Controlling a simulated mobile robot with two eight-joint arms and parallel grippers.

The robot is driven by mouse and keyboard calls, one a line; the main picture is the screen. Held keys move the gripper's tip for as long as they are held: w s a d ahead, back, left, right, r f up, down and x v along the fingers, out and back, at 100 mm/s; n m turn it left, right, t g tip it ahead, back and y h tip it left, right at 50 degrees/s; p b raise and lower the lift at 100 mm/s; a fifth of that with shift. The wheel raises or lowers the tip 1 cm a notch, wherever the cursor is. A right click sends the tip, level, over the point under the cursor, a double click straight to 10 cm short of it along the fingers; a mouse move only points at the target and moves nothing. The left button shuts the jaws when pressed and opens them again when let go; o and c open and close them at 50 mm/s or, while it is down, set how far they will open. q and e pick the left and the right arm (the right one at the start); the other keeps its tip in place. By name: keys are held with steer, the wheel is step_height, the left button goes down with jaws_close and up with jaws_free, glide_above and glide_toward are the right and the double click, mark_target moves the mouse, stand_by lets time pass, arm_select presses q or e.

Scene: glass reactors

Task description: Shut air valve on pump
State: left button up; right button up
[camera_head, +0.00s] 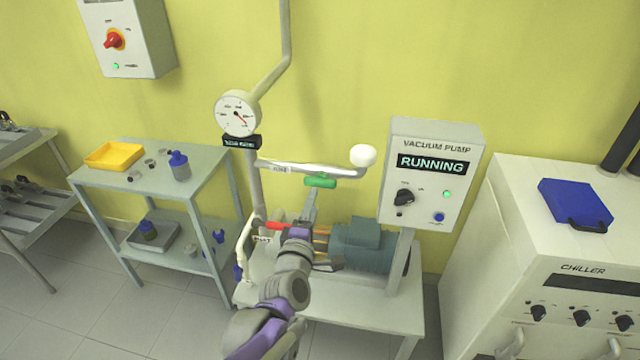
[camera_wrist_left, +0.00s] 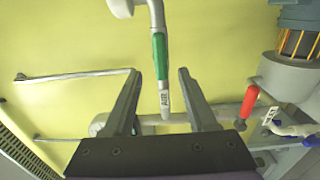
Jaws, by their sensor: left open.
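The vacuum pump (camera_head: 362,245) is a blue-green motor unit on a low white table. A green lever handle (camera_head: 320,181) sits by the pipe above it; it also shows in the left wrist view (camera_wrist_left: 160,56), lying along the pipe. A red lever handle (camera_head: 275,226) is lower, left of the pump; it also shows in the left wrist view (camera_wrist_left: 249,101).
The vacuum pump panel (camera_head: 432,175) reads RUNNING, right of the pump. A dial gauge (camera_head: 238,112) is on the pipe at left. A white chiller (camera_head: 575,265) stands at right, a grey cart (camera_head: 205,185) at left.

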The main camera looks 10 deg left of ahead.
mark_target(319, 185)
arm_select(q)
steer(key=w, duration=0.9)
steer(key=shift+w+d+p, duration=0.15)
steer(key=shift+d+p, duration=0.2)
steer(key=shift+c, duration=0.3)
jaws_close()
